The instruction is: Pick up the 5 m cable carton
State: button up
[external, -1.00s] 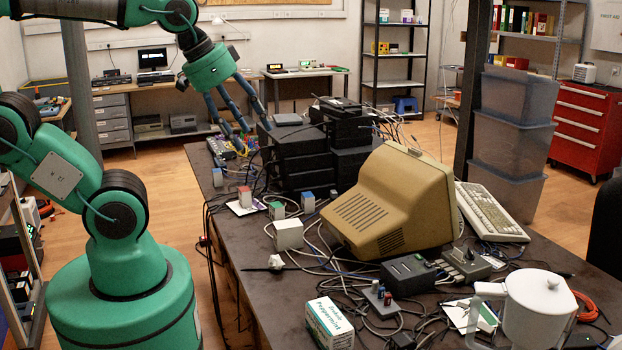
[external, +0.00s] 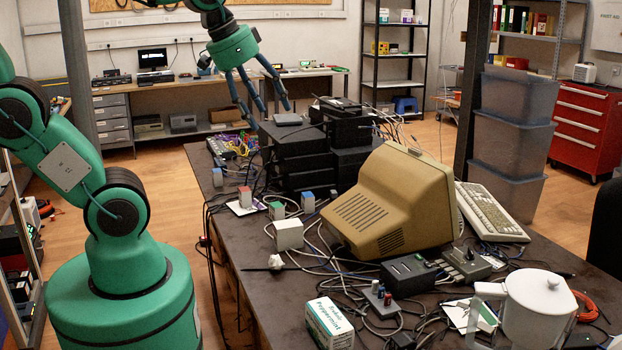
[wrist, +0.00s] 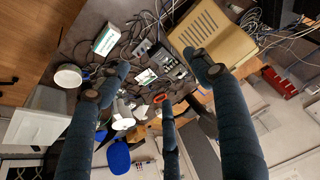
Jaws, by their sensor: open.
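Three small cartons stand on the left part of the dark table: a red-and-white one (external: 245,197), a green-and-white one (external: 277,210) and a blue-and-white one (external: 307,201). Their print is too small to read, so I cannot tell which is the 5 m cable carton. My gripper (external: 267,113) is open and empty, with its fingers spread and pointing down. It hangs above the far part of the table, near the stack of black devices and beyond the cartons. In the wrist view my gripper (wrist: 160,82) has nothing between its fingers.
Black devices (external: 293,158) are stacked at the table's far end. A beige monitor (external: 390,205), a plain white box (external: 288,234), a peppermint carton (external: 329,323) and a white jug (external: 535,305) crowd the table among loose cables. A keyboard (external: 490,211) lies at the right.

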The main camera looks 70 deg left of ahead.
jog(key=w+a+r+g+y+p, duration=0.15)
jog(key=w+a+r, duration=0.25)
jog(key=w+a, duration=1.35)
jog(key=w+a+f+g+p, duration=0.1)
jog(key=w+a+f, duration=0.1)
jog(key=a, duration=0.7)
jog(key=w+a+f, duration=0.2)
jog(key=w+a, duration=0.1)
jog(key=a, duration=0.6)
jog(key=w+a+f+g+p, duration=0.1)
jog(key=w+a+f, duration=0.1)
jog(key=a, duration=0.7)
jog(key=s+a+f+p, duration=0.1)
jog(key=s+a+f, duration=0.1)
jog(key=a+f, duration=0.5)
jog(key=s+a+f, duration=0.2)
jog(key=a+f, duration=0.1)
jog(key=a, duration=0.7)
jog(key=s+a+f+p, duration=0.1)
jog(key=s+a+f, duration=0.1)
jog(key=a+f, duration=0.5)
jog(key=s+a+f+g+h+p, duration=0.1)
jog(key=s+a+f+h, duration=0.1)
jog(key=s+a+f, duration=1.4)
jog(key=a+f, duration=0.1)
jog(key=a, duration=0.3)
jog(key=shift+g, duration=0.35)
